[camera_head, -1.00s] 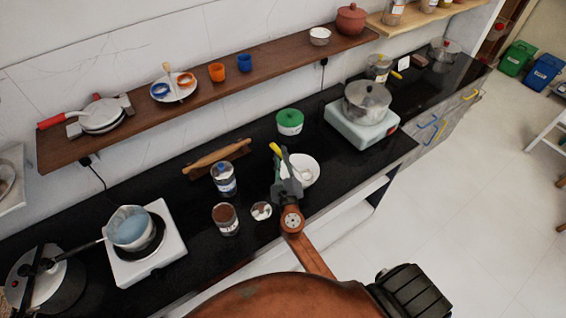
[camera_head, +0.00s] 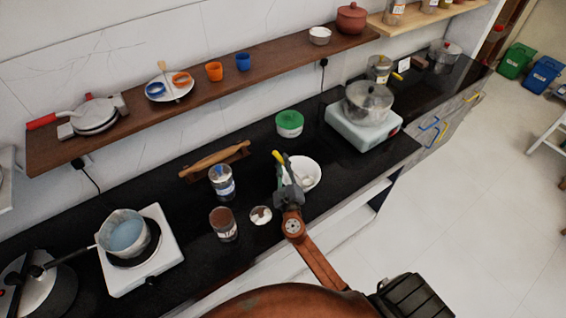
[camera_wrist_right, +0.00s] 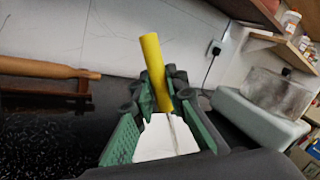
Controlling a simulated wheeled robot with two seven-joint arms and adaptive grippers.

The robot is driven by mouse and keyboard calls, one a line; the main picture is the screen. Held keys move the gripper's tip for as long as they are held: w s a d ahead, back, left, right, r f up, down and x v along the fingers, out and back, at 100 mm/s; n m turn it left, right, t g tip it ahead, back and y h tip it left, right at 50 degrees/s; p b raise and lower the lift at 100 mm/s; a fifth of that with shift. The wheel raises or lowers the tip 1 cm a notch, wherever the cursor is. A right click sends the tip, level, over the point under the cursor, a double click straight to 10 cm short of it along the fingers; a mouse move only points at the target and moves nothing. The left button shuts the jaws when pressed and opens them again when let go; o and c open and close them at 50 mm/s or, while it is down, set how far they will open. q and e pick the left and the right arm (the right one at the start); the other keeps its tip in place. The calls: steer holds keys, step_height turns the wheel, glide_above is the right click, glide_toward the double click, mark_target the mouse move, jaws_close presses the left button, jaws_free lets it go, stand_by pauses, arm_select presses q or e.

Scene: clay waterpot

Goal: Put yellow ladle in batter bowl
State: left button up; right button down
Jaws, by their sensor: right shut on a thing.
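The yellow ladle's handle (camera_wrist_right: 153,62) stands up between the fingers of my right gripper (camera_wrist_right: 158,110), which is shut on it. In the head view the yellow handle (camera_head: 279,157) shows just above my right gripper (camera_head: 287,185). The white batter bowl (camera_head: 309,174) sits on the black counter, directly behind and to the right of the gripper, which hides its left part. The ladle's lower end is hidden by the gripper, so I cannot tell whether it is inside the bowl. My left gripper is not in view.
A green-lidded container (camera_head: 289,123) stands behind the bowl. A steel pot (camera_head: 368,102) sits on a white stove to the right. A rolling pin (camera_head: 214,158) lies at the back.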

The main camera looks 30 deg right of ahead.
steer(key=shift+f+b, duration=0.3)
steer(key=shift+f, duration=0.25)
steer(key=c, duration=1.9)
jaws_free()
steer(key=shift+c, duration=0.2)
steer(key=shift+r, duration=0.2)
steer(key=shift+r+p, duration=0.4)
steer(key=shift+p, duration=0.05)
steer(key=v, duration=1.2)
